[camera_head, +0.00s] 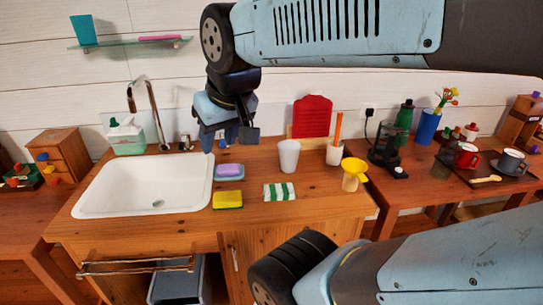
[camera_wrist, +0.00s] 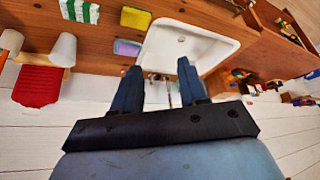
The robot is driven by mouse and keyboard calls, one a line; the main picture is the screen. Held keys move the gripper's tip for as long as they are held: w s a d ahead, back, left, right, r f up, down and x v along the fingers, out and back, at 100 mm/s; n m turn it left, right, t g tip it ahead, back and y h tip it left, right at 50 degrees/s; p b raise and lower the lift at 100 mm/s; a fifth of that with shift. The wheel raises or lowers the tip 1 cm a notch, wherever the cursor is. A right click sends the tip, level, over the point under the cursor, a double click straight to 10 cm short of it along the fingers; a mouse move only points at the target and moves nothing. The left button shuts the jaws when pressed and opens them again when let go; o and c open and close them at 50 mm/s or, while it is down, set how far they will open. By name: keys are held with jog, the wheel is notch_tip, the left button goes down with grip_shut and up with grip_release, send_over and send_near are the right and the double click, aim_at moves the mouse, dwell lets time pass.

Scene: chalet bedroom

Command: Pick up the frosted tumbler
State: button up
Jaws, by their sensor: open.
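The frosted tumbler (camera_head: 289,156) looks like a plain pale, whitish cup. It stands upright on the wooden washstand (camera_head: 240,199), right of the sink and in front of the red board. It also shows in the wrist view (camera_wrist: 63,49), at the left. My gripper (camera_head: 228,140) is open and empty. In the head view it hangs left of the tumbler, near the sink's back right corner. In the wrist view its fingers (camera_wrist: 158,68) point toward the sink, with the tumbler well off to the left. Nothing hides the tumbler in the head view.
A white cup with an orange stick (camera_head: 334,154) stands close right of the tumbler. A soap dish (camera_head: 229,171), a yellow sponge (camera_head: 228,200), a striped cloth (camera_head: 279,192) and a yellow funnel-like item (camera_head: 354,169) lie around it. The red board (camera_head: 312,116) stands behind. The faucet (camera_head: 150,105) rises left of my gripper.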

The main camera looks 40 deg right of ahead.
jog(key=o, duration=0.3)
jog(key=shift+w+d+f, duration=0.15)
jog(key=o, duration=0.8)
jog(key=w+d+f+n+g+h, duration=0.1)
jog(key=d, duration=0.1)
jog(key=w+d+f+n+g, duration=0.1)
jog(key=w+d+f, duration=0.1)
jog(key=w+d+f+n+g+h, duration=0.1)
jog(key=w+d+f, duration=0.1)
jog(key=shift+d+f+h, duration=0.2)
jog(key=shift+h, duration=0.1)
jog(key=shift+c, duration=0.2)
jog(key=n+g+h, duration=0.4)
jog(key=n+h, duration=0.7)
jog(key=n, duration=0.3)
send_near(281, 155)
jog(key=x, duration=0.8)
jog(key=shift+s+d, duration=0.1)
jog(key=shift+s, duration=0.05)
jog(key=shift+w+x, duration=0.15)
jog(key=shift+x, duration=1.3)
jog(key=shift+w+x, duration=0.1)
jog(key=shift+x, duration=1.3)
